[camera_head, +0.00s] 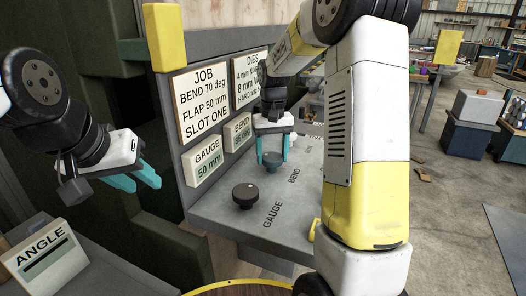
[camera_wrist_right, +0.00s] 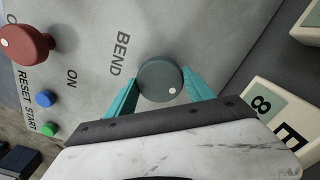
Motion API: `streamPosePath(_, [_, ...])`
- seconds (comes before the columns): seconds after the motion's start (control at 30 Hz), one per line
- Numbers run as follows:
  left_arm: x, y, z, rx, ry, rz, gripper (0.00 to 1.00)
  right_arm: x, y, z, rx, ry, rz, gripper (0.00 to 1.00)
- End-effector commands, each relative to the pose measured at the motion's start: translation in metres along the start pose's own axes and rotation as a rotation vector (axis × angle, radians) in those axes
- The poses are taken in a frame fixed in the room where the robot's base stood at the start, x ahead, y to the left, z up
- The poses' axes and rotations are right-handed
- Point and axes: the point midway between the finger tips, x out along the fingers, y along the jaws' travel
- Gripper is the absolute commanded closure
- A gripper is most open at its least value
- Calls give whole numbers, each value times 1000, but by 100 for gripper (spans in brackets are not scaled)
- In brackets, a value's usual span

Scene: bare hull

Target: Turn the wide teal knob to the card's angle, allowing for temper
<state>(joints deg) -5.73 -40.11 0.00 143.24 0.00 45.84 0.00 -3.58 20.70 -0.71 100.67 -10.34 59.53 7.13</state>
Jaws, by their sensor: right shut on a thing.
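The wide teal knob (camera_head: 272,160) is dark and sits by the BEND label on the grey panel. In the right wrist view the knob (camera_wrist_right: 158,82) is round with a pale dot near its lower right edge. My right gripper (camera_head: 271,158) is shut on it, teal fingers on opposite sides. The job card (camera_head: 203,102) reads BEND 70 deg, FLAP 50 mm, SLOT ONE. The DIES card (camera_head: 250,78) is partly hidden by my right arm. The BEND readout (camera_head: 238,133) is too blurred to read surely. My left gripper (camera_head: 146,182) is open and empty, left of the panel.
A black knob (camera_head: 245,196) stands by the GAUGE label; the GAUGE readout (camera_head: 208,161) shows 50 mm. A red knob (camera_wrist_right: 27,44), blue button (camera_wrist_right: 46,98) and green button (camera_wrist_right: 49,129) lie beyond BEND. An ANGLE board (camera_head: 45,258) is at lower left.

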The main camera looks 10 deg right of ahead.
Motion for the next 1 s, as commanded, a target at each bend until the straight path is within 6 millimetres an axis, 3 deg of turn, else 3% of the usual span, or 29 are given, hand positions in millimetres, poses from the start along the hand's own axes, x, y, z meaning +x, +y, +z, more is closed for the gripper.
streamPosePath(0.6, [0, 0, 0, 0, 0, 0, 64, -1, 0, 0, 479, 2, 0, 80])
streamPosePath(1.0, [0, 0, 0, 0, 0, 0, 64, -1, 0, 0, 606, 2, 0, 80])
